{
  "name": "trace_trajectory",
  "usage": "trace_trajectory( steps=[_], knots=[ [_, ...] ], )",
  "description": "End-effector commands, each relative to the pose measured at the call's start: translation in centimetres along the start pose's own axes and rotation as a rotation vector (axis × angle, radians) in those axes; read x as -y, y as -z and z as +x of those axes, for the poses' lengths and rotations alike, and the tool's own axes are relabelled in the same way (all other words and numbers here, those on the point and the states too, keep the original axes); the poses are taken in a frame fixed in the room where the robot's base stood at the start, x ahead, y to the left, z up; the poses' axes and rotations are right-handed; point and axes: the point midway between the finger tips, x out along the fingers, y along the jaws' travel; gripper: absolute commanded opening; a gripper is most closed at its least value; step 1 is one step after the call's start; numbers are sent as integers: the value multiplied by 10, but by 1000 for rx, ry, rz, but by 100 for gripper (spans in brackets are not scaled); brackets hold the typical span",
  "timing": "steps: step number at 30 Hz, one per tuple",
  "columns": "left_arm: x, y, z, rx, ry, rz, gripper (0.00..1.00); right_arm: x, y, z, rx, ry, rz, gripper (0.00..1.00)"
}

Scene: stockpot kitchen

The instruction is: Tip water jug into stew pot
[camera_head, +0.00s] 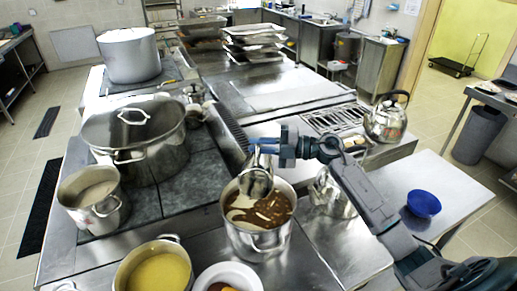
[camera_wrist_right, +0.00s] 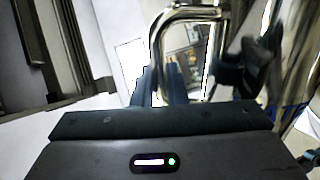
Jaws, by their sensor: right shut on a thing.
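The stew pot (camera_head: 258,240) is a steel pot of brown stew with paler patches, at the front middle in the head view. The water jug (camera_head: 257,182) is shiny metal and hangs tilted over the pot's far side, its mouth facing down toward the stew. My right gripper (camera_head: 270,148) is shut on the jug's handle (camera_wrist_right: 185,14), which shows between the fingers in the right wrist view. I cannot tell whether water is running out. My left gripper is not in view.
A yellow-filled pot (camera_head: 158,272) and a white bowl (camera_head: 228,277) stand in front. A large lidded pot (camera_head: 140,150) and a smaller pot (camera_head: 92,198) stand left. Kettles (camera_head: 387,118) (camera_head: 333,192) stand right. A blue bowl (camera_head: 424,204) sits on the clear right counter.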

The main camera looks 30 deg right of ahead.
Motion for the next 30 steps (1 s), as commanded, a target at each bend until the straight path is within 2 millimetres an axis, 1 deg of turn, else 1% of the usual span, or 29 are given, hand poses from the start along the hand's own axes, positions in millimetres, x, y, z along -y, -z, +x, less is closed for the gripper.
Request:
trace_trajectory(
  steps=[6, 12, 19, 30],
  knots=[
    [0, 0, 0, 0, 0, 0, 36, -6, -18, 0, 0, -2, 106, 0],
    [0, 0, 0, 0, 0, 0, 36, -9, -29, 0, 1, -1, 178, 0],
    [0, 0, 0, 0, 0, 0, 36, -10, -34, 0, 1, -1, 212, 0],
    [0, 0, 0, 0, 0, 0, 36, -10, -34, 0, 1, -1, 227, 0]
  ],
)
